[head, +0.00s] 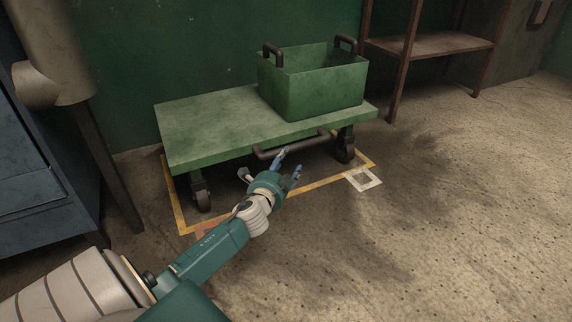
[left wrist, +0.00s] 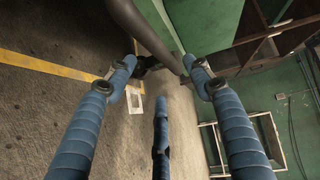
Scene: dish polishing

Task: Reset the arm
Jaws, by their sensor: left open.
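My left gripper (head: 291,168) reaches in from the lower left in the head view. Its blue fingers are spread and empty, in front of the front edge of a green cart (head: 205,125). In the left wrist view the open fingers of the left gripper (left wrist: 160,75) frame the cart's dark handle bar (left wrist: 145,30), which lies beyond them. In the head view this handle bar (head: 292,146) runs along the cart's front edge, just behind the fingertips. I cannot tell whether they touch. My right gripper is not in view.
A green bin (head: 318,90) with dark handles stands on the cart's right half. Yellow floor tape (head: 325,188) outlines the cart's place, with a white square mark (head: 363,180) beside it. A brown shelf (head: 430,45) stands at the back. The floor at right is clear.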

